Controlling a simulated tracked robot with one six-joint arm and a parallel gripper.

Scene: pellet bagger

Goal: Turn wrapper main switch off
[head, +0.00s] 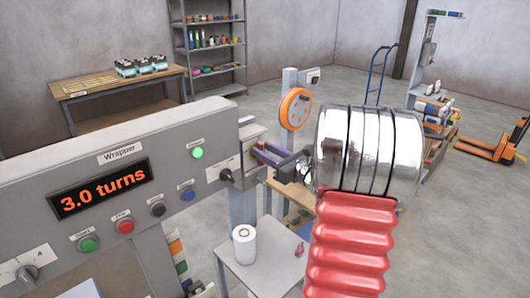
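The grey wrapper panel (120,150) fills the left of the head view, with the label "Wrapper" and a display (104,188) reading "3.0 turns". A black rotary switch (226,175) sits on a pale plate near the panel's right end; its label is too small to read. A green lamp (197,153) above and left of it is lit. My gripper (262,157) is just right of this switch, at the panel's end, and appears apart from it. Its fingers are small and partly hidden by my arm, so their opening is unclear.
Green (89,244), red (125,226), black (157,209) and blue (187,194) buttons line the panel's lower edge. A white roll (244,245) stands on a small table (262,272) below.

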